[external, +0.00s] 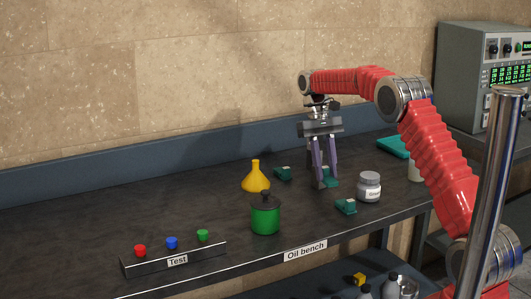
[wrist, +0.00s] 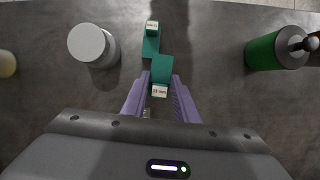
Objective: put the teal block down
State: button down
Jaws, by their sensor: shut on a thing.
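My gripper (external: 327,183) points down over the dark bench, its purple fingers shut on a teal block (external: 329,176) with a white label. The held block also shows between the fingertips in the wrist view (wrist: 162,70). It is at or just above the bench top; I cannot tell whether it touches. A second teal block (external: 346,206) lies nearer the bench's front edge. In the wrist view this second block (wrist: 151,46) appears just beyond the held one, nearly meeting it in the picture. A third teal block (external: 283,173) lies left of my gripper.
A grey-white jar (external: 369,188) stands right of my gripper, and a green pot (external: 265,216) stands to the front left. A yellow flask (external: 255,177) is farther left. A teal flat item (external: 394,147) lies at the back right. A "Test" strip (external: 175,258) holds coloured buttons.

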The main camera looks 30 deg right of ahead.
jog(key=w+a+m, duration=0.1)
jog(key=a, duration=0.3)
jog(key=w+a+m+y, duration=0.1)
jog(key=w+a+m, duration=0.1)
jog(key=a, duration=0.2)
jog(key=w+a+m+y, duration=0.1)
jog(key=w+a+m, duration=0.1)
jog(key=a, duration=0.2)
jog(key=shift+a+t, duration=0.3)
jog(key=shift+t, duration=0.1)
jog(key=a+r+m+t, duration=0.2)
jog(key=a+m, duration=0.6)
jog(key=a, duration=1.1)
jog(key=a+r+m+t+y, duration=0.1)
jog(key=a+m, duration=0.7)
jog(key=a, duration=1.1)
jog(key=shift+s+a+r+t+y, duration=0.15)
jog(key=shift+a+r+t+y, duration=0.2)
jog(key=shift+r+t, duration=0.6)
jog(key=shift+f+t, duration=0.25)
jog(key=shift+f, duration=0.15)
jog(key=shift+f, duration=3.05)
jog(key=shift+f, duration=1.9)
